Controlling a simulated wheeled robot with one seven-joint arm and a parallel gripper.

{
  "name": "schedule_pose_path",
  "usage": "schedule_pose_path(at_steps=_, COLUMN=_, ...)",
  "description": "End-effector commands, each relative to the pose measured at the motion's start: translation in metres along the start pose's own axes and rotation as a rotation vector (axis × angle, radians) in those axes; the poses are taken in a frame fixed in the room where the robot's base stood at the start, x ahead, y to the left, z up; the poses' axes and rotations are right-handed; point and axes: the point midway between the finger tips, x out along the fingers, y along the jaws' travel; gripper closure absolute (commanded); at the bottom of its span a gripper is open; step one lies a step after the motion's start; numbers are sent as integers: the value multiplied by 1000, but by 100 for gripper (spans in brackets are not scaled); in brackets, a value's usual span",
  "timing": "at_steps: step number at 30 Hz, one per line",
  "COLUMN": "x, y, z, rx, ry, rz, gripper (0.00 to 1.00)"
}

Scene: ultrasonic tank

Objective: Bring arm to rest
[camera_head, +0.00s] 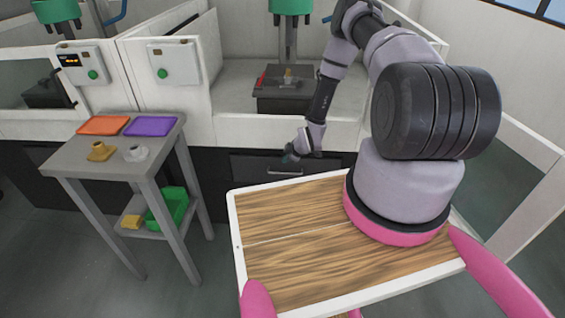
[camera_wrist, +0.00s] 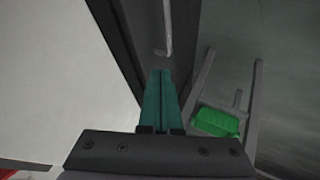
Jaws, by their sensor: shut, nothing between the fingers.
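My gripper (camera_head: 290,156) hangs low in front of the dark drawer front below the middle machine bay in the head view. In the wrist view its two green fingers (camera_wrist: 161,100) lie side by side, shut and empty. They point toward a metal drawer handle (camera_wrist: 167,30); I cannot tell how large the gap is. The handle also shows in the head view (camera_head: 285,172), just below my gripper. My arm reaches out from the wooden-topped base and bends down to the drawer front.
A grey side table (camera_head: 75,165) at left holds an orange tray (camera_head: 103,125), a purple tray (camera_head: 151,126) and two small parts. A green bin (camera_head: 168,210) sits on its lower shelf. A white machine wall (camera_head: 240,128) stands behind my gripper. The floor between table and base is clear.

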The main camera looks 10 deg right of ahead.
Motion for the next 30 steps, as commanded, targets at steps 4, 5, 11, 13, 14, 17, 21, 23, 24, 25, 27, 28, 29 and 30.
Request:
schedule_pose_path(at_steps=4, x=-14, y=0, z=0, rx=0, ry=0, rz=-1, gripper=100)
schedule_pose_path(at_steps=5, x=-15, y=0, z=0, rx=1, ry=0, rz=0, gripper=100)
schedule_pose_path(at_steps=11, x=-22, y=8, z=-4, rx=7, ry=-3, rz=2, gripper=100)
schedule_pose_path(at_steps=13, x=-31, y=24, z=-10, rx=21, ry=-10, rz=6, gripper=100)
schedule_pose_path(at_steps=14, x=-37, y=33, z=-13, rx=32, ry=-15, rz=8, gripper=100)
schedule_pose_path(at_steps=17, x=-67, y=71, z=-30, rx=78, ry=-38, rz=14, gripper=100)
schedule_pose_path(at_steps=21, x=-121, y=122, z=-56, rx=172, ry=-76, rz=28, gripper=100)
schedule_pose_path(at_steps=23, x=-147, y=140, z=-68, rx=215, ry=-91, rz=36, gripper=100)
schedule_pose_path(at_steps=24, x=-164, y=151, z=-76, rx=245, ry=-101, rz=41, gripper=100)
schedule_pose_path(at_steps=25, x=-178, y=158, z=-82, rx=269, ry=-108, rz=46, gripper=100)
schedule_pose_path(at_steps=27, x=-211, y=174, z=-94, rx=324, ry=-122, rz=58, gripper=100)
schedule_pose_path(at_steps=28, x=-225, y=180, z=-100, rx=350, ry=-127, rz=64, gripper=100)
schedule_pose_path(at_steps=29, x=-240, y=186, z=-106, rx=374, ry=-133, rz=69, gripper=100)
schedule_pose_path(at_steps=30, x=-259, y=192, z=-113, rx=409, ry=-139, rz=76, gripper=100)
